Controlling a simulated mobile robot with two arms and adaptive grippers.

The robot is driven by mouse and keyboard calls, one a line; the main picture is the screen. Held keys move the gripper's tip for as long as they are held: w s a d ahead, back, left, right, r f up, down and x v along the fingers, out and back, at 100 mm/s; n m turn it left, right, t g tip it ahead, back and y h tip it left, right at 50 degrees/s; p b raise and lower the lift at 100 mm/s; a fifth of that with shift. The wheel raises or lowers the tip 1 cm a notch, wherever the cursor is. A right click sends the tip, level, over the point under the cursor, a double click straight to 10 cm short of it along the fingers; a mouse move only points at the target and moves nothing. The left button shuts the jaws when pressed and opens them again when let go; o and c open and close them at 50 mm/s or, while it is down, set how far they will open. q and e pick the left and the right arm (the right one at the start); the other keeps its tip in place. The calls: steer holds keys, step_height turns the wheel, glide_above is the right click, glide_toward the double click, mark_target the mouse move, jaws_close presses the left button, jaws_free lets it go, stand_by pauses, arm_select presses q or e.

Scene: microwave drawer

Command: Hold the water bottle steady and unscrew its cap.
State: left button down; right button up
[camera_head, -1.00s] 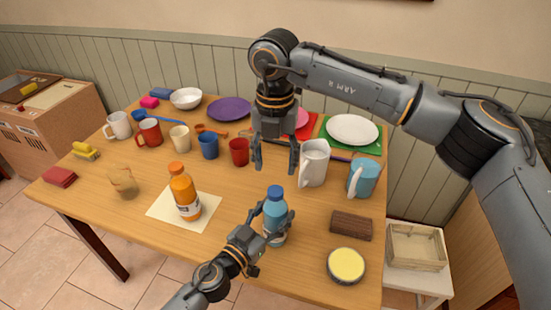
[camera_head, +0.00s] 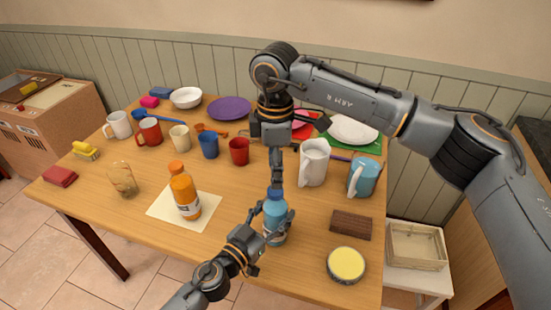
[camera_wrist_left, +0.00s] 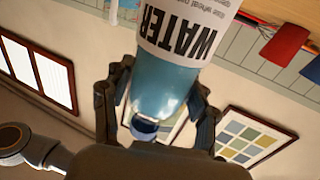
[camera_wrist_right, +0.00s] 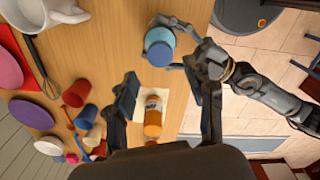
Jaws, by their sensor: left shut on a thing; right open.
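The water bottle (camera_head: 274,226) is blue and stands upright near the table's front edge, with a blue cap (camera_head: 275,193) on it. My left gripper (camera_head: 275,212) is shut around the bottle's upper body. In the left wrist view the bottle (camera_wrist_left: 160,85) appears upside down between the fingers, with a white WATER label. My right gripper (camera_head: 277,172) is open and points down just above the cap. In the right wrist view the bottle's round blue top (camera_wrist_right: 159,46) lies just beyond the spread fingertips (camera_wrist_right: 166,80), apart from both fingers.
An orange bottle (camera_head: 182,188) stands on a paper sheet (camera_head: 160,208) to the left. A brown block (camera_head: 351,225) and a yellow-topped tin (camera_head: 346,264) lie to the right. A white pitcher (camera_head: 313,164) and blue mug (camera_head: 362,178) stand behind, near my right gripper.

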mark_target(275, 192)
step_height(275, 192, down, 6)
steer(key=shift+r, duration=0.1)
steer(key=shift+c, duration=0.2)
